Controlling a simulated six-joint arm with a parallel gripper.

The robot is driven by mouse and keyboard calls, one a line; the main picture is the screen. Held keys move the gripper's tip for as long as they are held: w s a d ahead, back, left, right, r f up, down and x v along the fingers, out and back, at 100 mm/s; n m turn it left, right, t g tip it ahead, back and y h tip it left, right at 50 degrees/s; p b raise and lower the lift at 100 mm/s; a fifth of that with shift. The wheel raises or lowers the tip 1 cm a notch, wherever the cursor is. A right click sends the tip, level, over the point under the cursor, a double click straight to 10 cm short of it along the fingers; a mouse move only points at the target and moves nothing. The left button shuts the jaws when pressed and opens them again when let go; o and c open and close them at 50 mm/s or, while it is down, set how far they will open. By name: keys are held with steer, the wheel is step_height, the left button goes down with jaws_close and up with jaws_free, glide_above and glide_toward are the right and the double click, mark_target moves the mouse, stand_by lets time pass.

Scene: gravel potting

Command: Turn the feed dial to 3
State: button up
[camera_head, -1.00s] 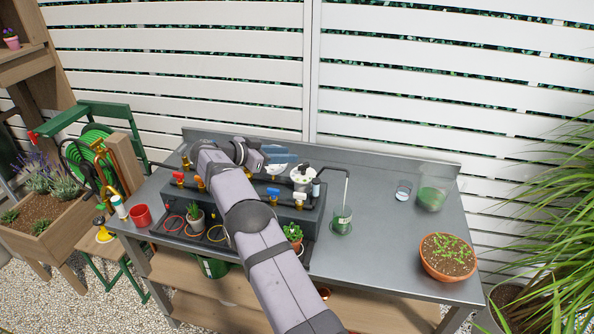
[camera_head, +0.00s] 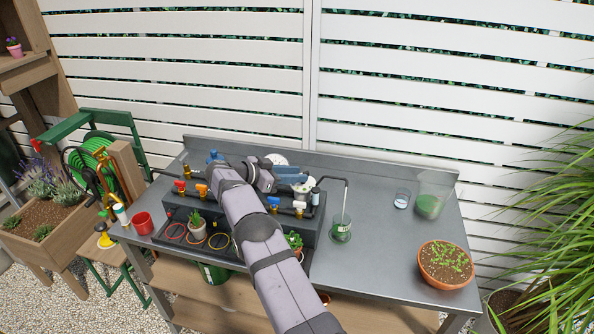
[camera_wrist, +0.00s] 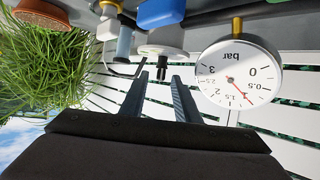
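The feed dial appears to be a white disc with a black knob (camera_wrist: 162,51), seen nearly edge-on in the wrist view; its numbers and setting cannot be read. In the head view a white part of the dial (camera_head: 303,188) shows beside the fingers. My gripper (camera_wrist: 165,82) is open, its two fingers apart and nothing between them. In the wrist view the fingertips point toward the knob, which appears just beyond them. In the head view my gripper (camera_head: 290,169) is over the back of the dark manifold block (camera_head: 313,222), partly hiding the dial.
A white bar gauge (camera_wrist: 238,75) stands close beside the fingers, its red needle near 1. Red, orange and blue valve handles (camera_head: 273,202) line the block. A thin bent pipe (camera_head: 346,190) reaches a green-filled beaker (camera_head: 341,230). The bench's right side has free room.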

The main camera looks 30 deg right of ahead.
steer(key=shift+d+f, duration=0.2)
steer(key=shift+d, duration=0.25)
jaws_close()
